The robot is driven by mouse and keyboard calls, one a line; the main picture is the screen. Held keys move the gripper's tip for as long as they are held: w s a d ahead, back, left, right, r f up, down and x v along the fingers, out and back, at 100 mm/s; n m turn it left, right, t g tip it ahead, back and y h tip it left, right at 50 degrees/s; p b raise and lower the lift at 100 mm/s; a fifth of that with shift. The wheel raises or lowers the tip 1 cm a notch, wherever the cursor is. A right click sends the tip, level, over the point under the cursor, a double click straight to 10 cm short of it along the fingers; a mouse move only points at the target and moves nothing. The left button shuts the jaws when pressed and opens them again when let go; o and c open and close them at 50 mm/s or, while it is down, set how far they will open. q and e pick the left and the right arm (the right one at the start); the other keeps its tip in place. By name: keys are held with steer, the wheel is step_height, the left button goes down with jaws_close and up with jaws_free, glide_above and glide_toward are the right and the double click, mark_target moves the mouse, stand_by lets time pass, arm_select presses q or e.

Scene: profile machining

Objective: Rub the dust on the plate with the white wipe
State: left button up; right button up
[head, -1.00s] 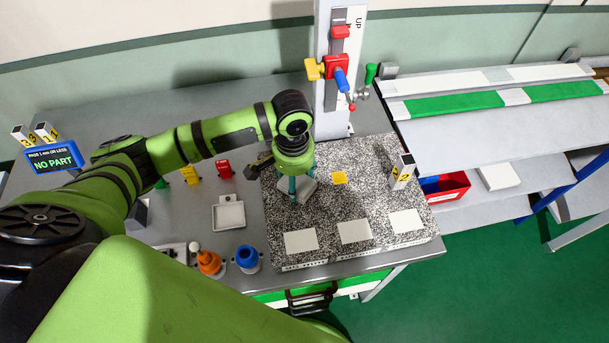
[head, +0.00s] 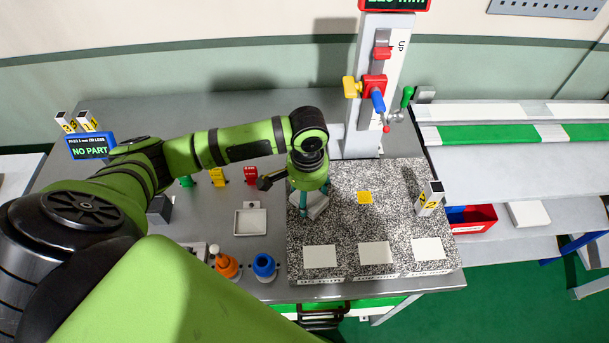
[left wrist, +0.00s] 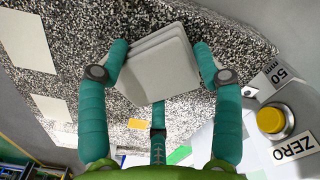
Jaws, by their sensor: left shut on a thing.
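The speckled granite plate (head: 400,222) lies on the grey bench; it also fills much of the left wrist view (left wrist: 95,30). My left gripper (head: 312,202) is over its left part, pointing down. In the left wrist view my left gripper (left wrist: 158,75) has its teal fingers shut on the white wipe (left wrist: 158,65), a pale layered pad. The wipe's edge also shows below the fingers in the head view (head: 318,208), at or just above the plate; contact is unclear. I cannot make out dust clearly. My right gripper is not in view.
A red bin (head: 472,218) is at right.

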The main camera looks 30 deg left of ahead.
mark_target(324, 195)
arm_select(q)
steer(key=shift+w+d, duration=0.5)
steer(key=shift+d, duration=0.35)
steer(key=shift+w+d, duration=0.45)
steer(key=shift+d, duration=0.35)
steer(key=shift+w+d, duration=0.9)
steer(key=shift+d, duration=0.35)
steer(key=shift+w+d, duration=0.9)
steer(key=shift+d, duration=0.3)
steer(key=shift+r, duration=0.1)
steer(key=shift+a, duration=0.1)
steer(key=shift+r, duration=0.1)
steer(key=shift+r, duration=2.9)
